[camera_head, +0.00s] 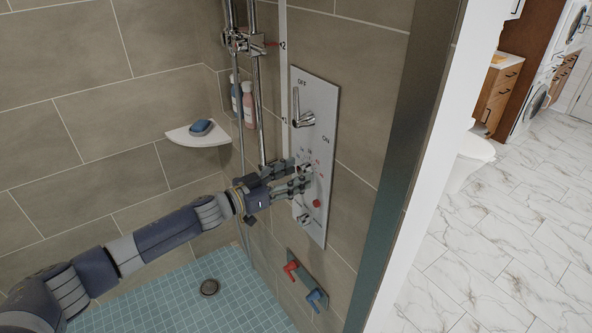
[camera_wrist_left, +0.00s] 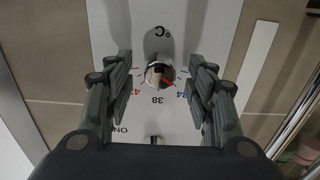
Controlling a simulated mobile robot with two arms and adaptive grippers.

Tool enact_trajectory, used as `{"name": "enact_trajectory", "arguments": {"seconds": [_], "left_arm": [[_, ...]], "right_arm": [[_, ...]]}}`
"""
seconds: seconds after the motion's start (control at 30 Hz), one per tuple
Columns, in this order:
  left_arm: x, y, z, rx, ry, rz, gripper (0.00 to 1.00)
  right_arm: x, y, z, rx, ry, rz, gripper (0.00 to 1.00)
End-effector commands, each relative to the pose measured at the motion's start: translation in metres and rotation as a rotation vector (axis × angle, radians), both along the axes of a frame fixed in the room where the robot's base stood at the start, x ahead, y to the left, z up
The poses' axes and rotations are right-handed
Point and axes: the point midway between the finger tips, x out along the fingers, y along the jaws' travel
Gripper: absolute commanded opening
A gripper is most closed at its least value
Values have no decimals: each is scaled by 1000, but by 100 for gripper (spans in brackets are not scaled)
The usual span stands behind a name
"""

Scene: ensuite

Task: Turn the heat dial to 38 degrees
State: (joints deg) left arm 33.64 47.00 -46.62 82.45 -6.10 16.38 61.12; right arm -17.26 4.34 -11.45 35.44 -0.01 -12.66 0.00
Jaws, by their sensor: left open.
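The heat dial (camera_wrist_left: 158,73) is a small chrome knob on a white panel (camera_head: 327,95), seen nearly face-on in the left wrist view. Printed numbers ring it: 38 below, 34 at the right, and a red number, seemingly 42, at the left. A short red mark at the dial's lower right appears to lie between 38 and 34. My left gripper (camera_head: 304,177) is at the panel and partly hides the dial in the head view. Its open fingers (camera_wrist_left: 158,85) stand on either side of the dial with gaps. My right gripper is out of view.
A chrome lever (camera_head: 302,112) is above on the panel; a red button (camera_head: 316,203) and chrome knob (camera_head: 305,220) are below. Red and blue taps (camera_head: 304,283) are lower on the wall. Vertical shower pipes (camera_head: 258,85) and a corner shelf (camera_head: 198,138) with soap stand left.

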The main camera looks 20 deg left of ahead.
Motion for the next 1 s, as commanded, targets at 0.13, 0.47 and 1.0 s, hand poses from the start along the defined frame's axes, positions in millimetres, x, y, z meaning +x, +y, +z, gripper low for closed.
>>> {"name": "enact_trajectory", "arguments": {"seconds": [0.13, 0.47, 1.0], "left_arm": [[7, -5, 1, 1, -1, 0, 50], [7, -6, 0, 1, 0, 0, 41], [7, -6, 0, 28, -22, -1, 6]], "right_arm": [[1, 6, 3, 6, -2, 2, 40], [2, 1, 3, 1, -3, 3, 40], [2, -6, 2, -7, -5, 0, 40]]}}
